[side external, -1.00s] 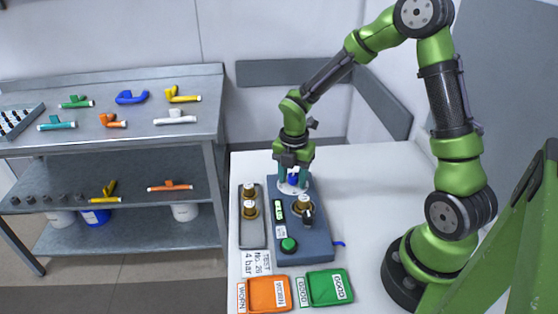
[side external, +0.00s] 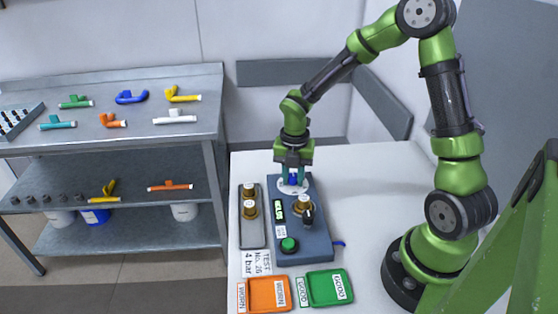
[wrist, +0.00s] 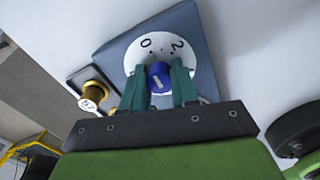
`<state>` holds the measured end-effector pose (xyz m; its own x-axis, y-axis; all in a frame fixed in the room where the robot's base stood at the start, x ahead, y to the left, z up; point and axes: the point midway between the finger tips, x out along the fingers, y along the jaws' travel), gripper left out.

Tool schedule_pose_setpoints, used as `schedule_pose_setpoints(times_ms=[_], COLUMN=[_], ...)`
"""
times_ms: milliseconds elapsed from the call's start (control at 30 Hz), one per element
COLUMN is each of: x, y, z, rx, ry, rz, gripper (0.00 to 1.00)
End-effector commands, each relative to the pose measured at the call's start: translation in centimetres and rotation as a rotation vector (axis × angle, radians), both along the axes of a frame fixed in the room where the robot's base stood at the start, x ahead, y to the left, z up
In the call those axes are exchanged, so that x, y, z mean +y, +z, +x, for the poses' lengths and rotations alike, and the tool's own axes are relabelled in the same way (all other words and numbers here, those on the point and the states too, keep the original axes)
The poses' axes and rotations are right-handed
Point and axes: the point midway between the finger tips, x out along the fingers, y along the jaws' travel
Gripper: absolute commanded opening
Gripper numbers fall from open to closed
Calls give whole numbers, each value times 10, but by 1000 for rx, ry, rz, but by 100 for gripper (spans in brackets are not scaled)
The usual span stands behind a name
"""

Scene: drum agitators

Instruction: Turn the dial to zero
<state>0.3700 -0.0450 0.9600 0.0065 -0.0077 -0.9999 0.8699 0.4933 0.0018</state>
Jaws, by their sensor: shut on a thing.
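The dial is a blue knob (side external: 293,180) on a round white plate (side external: 284,187) at the far end of the blue-grey test unit (side external: 310,240). In the wrist view the blue knob (wrist: 159,72) has a short white pointer line, and the white plate (wrist: 193,32) shows printed 0 and 2 beyond it. My gripper (side external: 293,175) points down with its teal fingers on both sides of the knob, shut on it; it also shows in the wrist view (wrist: 158,82). The fingers hide part of the plate. I cannot tell exactly which mark the pointer meets.
The unit carries a small display (side external: 279,209), a green button (side external: 289,244) and a brass fitting (side external: 303,204). A dark tray (side external: 252,238) with brass parts lies left of it. Orange (side external: 264,295) and green (side external: 329,289) trays stand in front.

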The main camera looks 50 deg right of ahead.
Motion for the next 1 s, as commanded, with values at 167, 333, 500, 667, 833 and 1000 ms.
schedule_pose_setpoints(times_ms=[167,333,500,667,833,1000], x=[0,0,-1,0,0,0], y=[-3,-3,1,19,37,53], z=[-3,-4,-3,-2,-1,0], rx=[9,13,12,5,1,0], ry=[2,-2,-5,-5,-5,-5], rz=[2,2,0,1,0,0], gripper=[44,47,47,47,47,47])
